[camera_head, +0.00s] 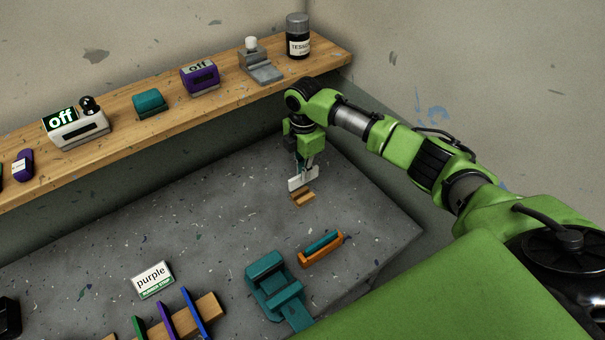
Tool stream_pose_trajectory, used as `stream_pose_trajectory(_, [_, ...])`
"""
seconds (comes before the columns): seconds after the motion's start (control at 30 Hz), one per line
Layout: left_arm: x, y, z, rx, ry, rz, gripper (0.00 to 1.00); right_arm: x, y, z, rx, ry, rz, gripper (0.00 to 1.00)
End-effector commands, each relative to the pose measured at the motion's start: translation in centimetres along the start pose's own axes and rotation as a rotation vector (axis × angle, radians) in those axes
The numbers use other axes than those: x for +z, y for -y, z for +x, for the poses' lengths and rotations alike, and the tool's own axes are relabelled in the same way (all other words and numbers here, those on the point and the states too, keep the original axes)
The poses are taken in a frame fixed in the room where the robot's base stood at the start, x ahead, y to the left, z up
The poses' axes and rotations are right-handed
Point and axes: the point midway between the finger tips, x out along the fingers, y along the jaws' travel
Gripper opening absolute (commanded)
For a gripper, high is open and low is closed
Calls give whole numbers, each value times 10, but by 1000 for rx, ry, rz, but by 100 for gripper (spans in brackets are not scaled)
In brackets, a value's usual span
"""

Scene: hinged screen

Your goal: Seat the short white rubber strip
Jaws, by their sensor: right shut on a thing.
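My right gripper (304,167) points down over the grey bench and is shut on the white strip (301,181). The strip is a flat white piece, held on edge and slightly tilted in the picture. A small wooden block (303,198) lies just below it on the bench. The strip overlaps the block's far side in this view, so I cannot tell whether they touch. The fingertips are small and partly hidden by the strip. My left gripper is not in view.
An orange holder (331,256) with a teal strip and a teal fixture (262,271) stand nearer on the bench. A "purple" card (152,280) and a wooden rack (213,308) with coloured upright pieces are at front left. A wooden shelf (120,126) holds several devices. Mid-bench is clear.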

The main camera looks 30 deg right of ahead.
Motion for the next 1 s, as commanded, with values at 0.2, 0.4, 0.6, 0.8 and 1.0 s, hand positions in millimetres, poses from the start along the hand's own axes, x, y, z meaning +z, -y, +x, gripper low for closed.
stream_pose_trajectory(0.2, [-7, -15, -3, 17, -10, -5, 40, -1, 0, -1, 1, -1, -2, 0])
stream_pose_trajectory(0.4, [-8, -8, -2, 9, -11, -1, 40, -1, 1, 9, 2, -1, -2, 0])
stream_pose_trajectory(0.6, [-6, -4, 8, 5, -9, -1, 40, -1, 0, 29, 3, -1, -2, 0])
stream_pose_trajectory(0.8, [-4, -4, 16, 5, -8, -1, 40, -1, 0, 45, 2, -1, -1, 0])
stream_pose_trajectory(1.0, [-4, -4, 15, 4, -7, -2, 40, -1, 0, 44, 3, -1, -1, 0])
